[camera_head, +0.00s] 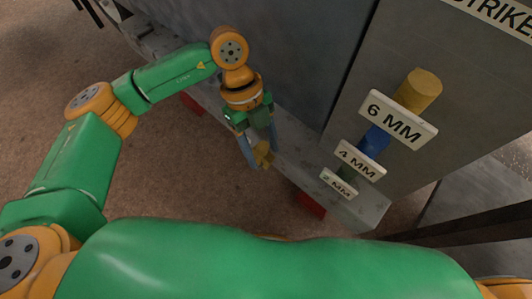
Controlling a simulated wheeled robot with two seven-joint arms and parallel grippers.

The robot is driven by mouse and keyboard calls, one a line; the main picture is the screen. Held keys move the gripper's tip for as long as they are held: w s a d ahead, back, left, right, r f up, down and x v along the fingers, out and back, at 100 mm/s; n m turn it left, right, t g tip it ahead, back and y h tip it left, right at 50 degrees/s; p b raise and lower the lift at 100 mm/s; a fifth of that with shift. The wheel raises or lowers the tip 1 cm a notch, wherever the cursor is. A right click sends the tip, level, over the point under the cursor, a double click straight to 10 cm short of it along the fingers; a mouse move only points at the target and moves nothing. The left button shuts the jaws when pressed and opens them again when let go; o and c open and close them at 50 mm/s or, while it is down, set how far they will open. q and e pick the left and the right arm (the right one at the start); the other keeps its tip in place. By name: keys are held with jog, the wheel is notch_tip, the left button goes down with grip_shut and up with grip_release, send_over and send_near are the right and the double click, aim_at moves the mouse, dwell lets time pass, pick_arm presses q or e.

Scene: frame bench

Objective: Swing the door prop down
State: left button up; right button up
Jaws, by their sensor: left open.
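A small brass-yellow piece (263,155), which looks like the door prop, shows low by the grey door panel (300,50). My left gripper (262,150) reaches down to it from above. Its two blue-grey fingers are open, one on either side of the piece. I cannot tell whether either finger touches it. The gripper body hides the upper part of the piece and whatever holds it. My right gripper is not in view.
A grey frame panel stands to the right with a yellow peg (418,90), a blue peg (374,141) and a green peg (346,173), labelled 6, 4 and 2 MM. A STRIKE sign (500,15) is above. A grey sill runs below; brown floor lies open at left.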

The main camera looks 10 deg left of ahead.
pick_arm(q)
jog(key=x, duration=0.2)
jog(key=shift+s+d+f, duration=0.1)
jog(key=shift+d+f, duration=0.05)
jog(key=shift+f, duration=0.2)
grip_shut()
jog(key=shift+r, duration=0.1)
dwell(1.0)
